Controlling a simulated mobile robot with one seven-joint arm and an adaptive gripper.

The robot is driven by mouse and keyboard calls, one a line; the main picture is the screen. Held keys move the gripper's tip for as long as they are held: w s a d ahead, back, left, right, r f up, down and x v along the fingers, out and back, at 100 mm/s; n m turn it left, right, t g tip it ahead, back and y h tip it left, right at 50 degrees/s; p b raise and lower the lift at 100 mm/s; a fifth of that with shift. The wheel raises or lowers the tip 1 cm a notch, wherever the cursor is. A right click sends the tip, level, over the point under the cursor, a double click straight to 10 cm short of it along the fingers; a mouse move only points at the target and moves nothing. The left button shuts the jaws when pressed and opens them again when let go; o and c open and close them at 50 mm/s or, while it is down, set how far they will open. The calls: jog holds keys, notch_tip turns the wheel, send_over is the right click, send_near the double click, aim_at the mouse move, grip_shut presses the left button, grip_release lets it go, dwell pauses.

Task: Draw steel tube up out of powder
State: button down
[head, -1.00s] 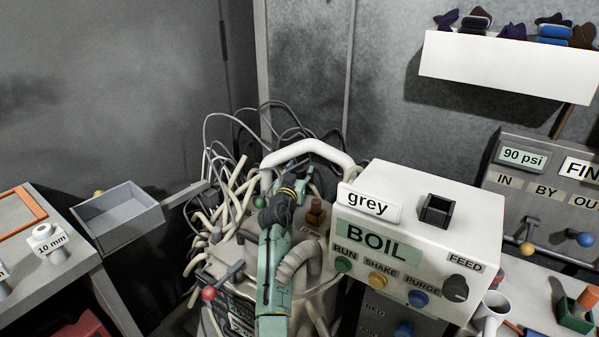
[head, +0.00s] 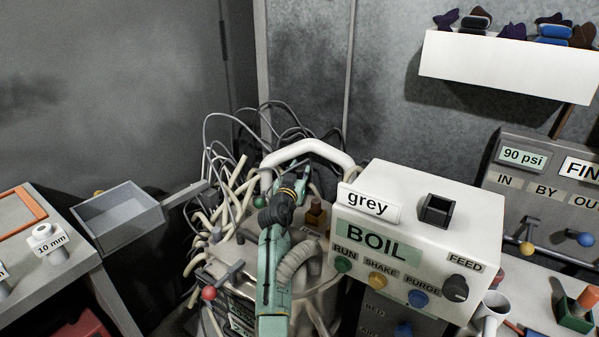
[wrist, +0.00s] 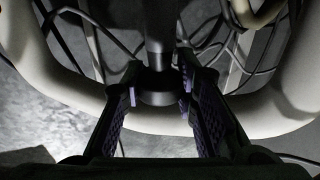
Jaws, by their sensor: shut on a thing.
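In the wrist view, my gripper (wrist: 160,86) has a finger on each side of a dark grey upright tube (wrist: 157,35), which looks like the steel tube. It is shut on the tube near a wider dark collar or end (wrist: 158,95). I see no powder in either view.
A thick white curved pipe (head: 338,155) arches around my arm's end. Cables and pale hoses (head: 228,175) crowd the left. The white BOIL box (head: 400,240) stands close on the right. A grey open tray (head: 118,215) is at the left.

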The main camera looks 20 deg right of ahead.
notch_tip(320, 180, up, 7)
jog(key=shift+r+p, duration=0.1)
jog(key=shift+p, duration=0.8)
jog(key=c, duration=1.2)
grip_release()
jog(key=shift+c, duration=0.2)
jog(key=v, duration=1.2)
